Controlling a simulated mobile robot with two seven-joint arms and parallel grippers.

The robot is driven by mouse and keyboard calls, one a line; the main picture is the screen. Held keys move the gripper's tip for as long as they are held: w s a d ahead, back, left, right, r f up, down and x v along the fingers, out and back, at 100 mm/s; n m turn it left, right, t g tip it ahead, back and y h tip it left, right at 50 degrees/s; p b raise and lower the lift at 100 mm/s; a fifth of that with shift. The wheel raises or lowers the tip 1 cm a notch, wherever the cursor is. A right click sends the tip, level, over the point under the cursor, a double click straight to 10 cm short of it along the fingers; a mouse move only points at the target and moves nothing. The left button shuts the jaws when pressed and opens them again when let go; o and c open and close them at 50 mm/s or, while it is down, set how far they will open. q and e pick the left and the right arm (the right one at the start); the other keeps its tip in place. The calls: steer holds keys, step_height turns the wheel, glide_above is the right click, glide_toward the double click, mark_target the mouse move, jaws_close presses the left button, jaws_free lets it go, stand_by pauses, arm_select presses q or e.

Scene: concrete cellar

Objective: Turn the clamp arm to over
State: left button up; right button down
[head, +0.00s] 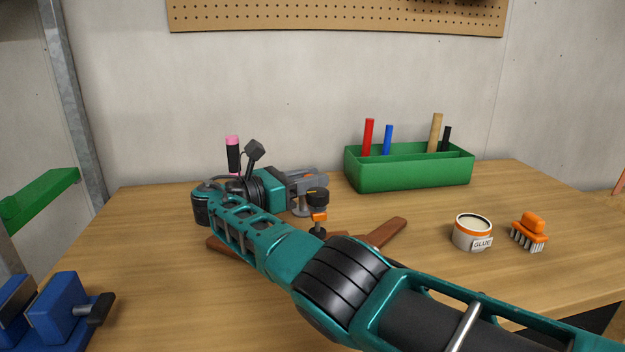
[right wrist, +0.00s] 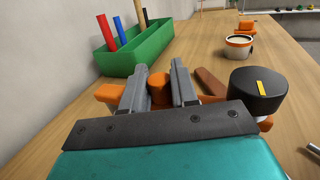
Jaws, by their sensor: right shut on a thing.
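My right gripper (head: 312,183) reaches in from the right over the table. In the right wrist view its two grey fingers (right wrist: 160,82) are shut on an orange upright piece (right wrist: 160,97) of the clamp arm. More orange shows left of the fingers and under a black round knob (right wrist: 258,90) with a yellow mark, to their right. In the head view the knob (head: 318,196) stands above an orange part (head: 319,216) and a dark foot (head: 317,232). Brown wooden pieces (head: 388,234) lie below. My arm and fingers hide much of the clamp. My left gripper is not in view.
A green tray (head: 410,176) with upright tools stands behind, at the right. A glue pot (head: 472,232) and an orange brush (head: 530,231) stand on the right. A blue vise-like object (head: 58,310) is at lower left.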

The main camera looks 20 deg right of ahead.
stand_by(0.3)
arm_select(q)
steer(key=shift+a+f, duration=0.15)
arm_select(e)
steer(key=c, duration=1)
jaws_free()
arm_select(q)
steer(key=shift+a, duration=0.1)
